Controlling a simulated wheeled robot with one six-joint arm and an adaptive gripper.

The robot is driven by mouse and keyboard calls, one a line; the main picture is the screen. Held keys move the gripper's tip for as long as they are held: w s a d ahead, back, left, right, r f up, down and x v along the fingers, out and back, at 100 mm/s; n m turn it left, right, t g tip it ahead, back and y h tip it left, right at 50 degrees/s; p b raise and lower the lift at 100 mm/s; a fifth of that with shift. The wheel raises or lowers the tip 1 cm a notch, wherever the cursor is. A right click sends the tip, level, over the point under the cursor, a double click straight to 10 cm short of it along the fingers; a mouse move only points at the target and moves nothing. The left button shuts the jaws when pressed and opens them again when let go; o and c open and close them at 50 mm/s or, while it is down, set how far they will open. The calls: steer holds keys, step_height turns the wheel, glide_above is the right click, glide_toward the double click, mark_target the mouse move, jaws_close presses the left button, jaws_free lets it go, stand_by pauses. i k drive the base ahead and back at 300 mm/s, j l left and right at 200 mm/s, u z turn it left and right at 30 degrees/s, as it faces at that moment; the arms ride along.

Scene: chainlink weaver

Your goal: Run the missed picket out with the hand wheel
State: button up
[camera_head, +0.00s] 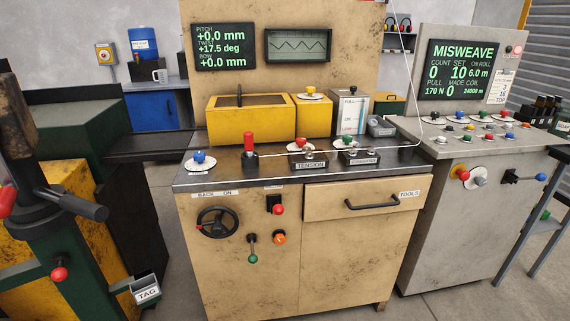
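The hand wheel (217,223) is a black spoked wheel on the front left of the tan machine cabinet (335,252), under a label reading "BACK ON". A small red spot shows near its left rim. The display on the right (463,69) reads "MISWEAVE", with count 0, set 10 and made 0. A thin white wire (330,152) runs across the cabinet top past the tension unit and loops up at the right. I cannot make out a missed picket. My gripper is not in view, and nothing visible touches the wheel.
A red-handled lever (249,144) stands on the cabinet top. A green-knobbed lever (252,250) and an orange knob (279,238) sit right of the wheel. A dark green machine with a black handle (78,205) stands close at left. A grey control cabinet (470,220) stands at right.

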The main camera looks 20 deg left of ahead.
mark_target(216, 230)
steer(key=u, duration=2.25)
